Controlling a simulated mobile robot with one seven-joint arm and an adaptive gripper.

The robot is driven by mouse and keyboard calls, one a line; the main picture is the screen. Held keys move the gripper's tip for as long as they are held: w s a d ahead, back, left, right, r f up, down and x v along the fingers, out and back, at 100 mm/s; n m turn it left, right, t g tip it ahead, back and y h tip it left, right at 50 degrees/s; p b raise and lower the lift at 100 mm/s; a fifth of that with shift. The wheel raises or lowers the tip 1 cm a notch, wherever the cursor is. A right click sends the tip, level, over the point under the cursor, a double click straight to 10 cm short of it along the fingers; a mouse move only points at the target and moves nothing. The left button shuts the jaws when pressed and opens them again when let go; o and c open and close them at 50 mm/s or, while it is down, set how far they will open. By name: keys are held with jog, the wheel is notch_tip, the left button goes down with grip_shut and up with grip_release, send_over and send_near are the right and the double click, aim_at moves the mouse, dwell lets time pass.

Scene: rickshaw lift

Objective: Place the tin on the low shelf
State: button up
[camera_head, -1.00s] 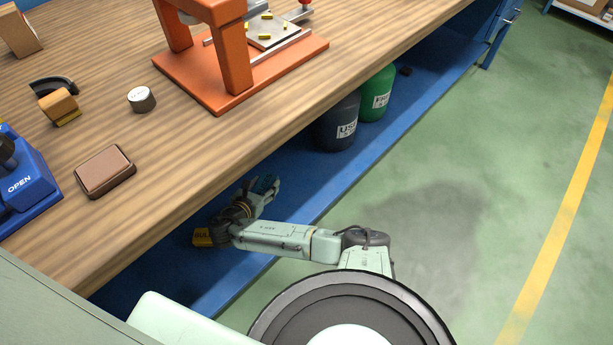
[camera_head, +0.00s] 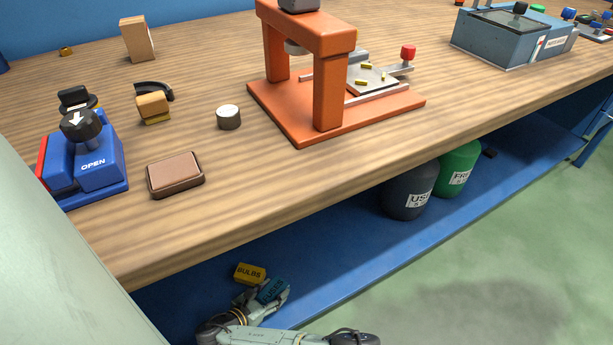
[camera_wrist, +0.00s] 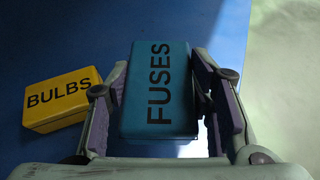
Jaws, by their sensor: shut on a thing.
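The tin is a teal box labelled FUSES (camera_wrist: 158,90), between the two fingers of my gripper (camera_wrist: 165,100) in the wrist view. My gripper is shut on it. In the head view the teal tin (camera_head: 272,290) shows at the end of my gripper (camera_head: 270,298), over the blue low shelf (camera_head: 345,245) under the bench. Whether the tin touches the shelf cannot be told. A yellow box labelled BULBS (camera_head: 250,273) sits on the shelf just beside my gripper; it also shows at the left in the wrist view (camera_wrist: 62,99).
The wooden bench top (camera_head: 215,185) overhangs the shelf above my arm. A dark container (camera_head: 408,192) and a green container (camera_head: 458,168) stand further right on the shelf. The shelf between them and my gripper is clear. Green floor (camera_head: 480,290) lies in front.

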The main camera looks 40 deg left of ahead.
send_over(301, 285)
jog(key=shift+s+a+f, duration=0.15)
jog(key=shift+s+f, duration=0.05)
jog(key=shift+f, duration=0.3)
jog(key=f, duration=0.1)
jog(key=f+b, duration=0.1)
jog(key=f, duration=0.1)
jog(key=shift+w+f, duration=0.25)
jog(key=shift+f, duration=0.1)
jog(key=shift+r, duration=0.1)
jog(key=o, duration=1.2)
jog(key=shift+o, duration=0.2)
jog(key=shift+s+r, duration=0.1)
jog(key=p+v, duration=0.1)
jog(key=v, duration=1)
jog(key=shift+s+r+p, duration=0.1)
jog(key=shift+s+p, duration=0.25)
jog(key=shift+p, duration=0.05)
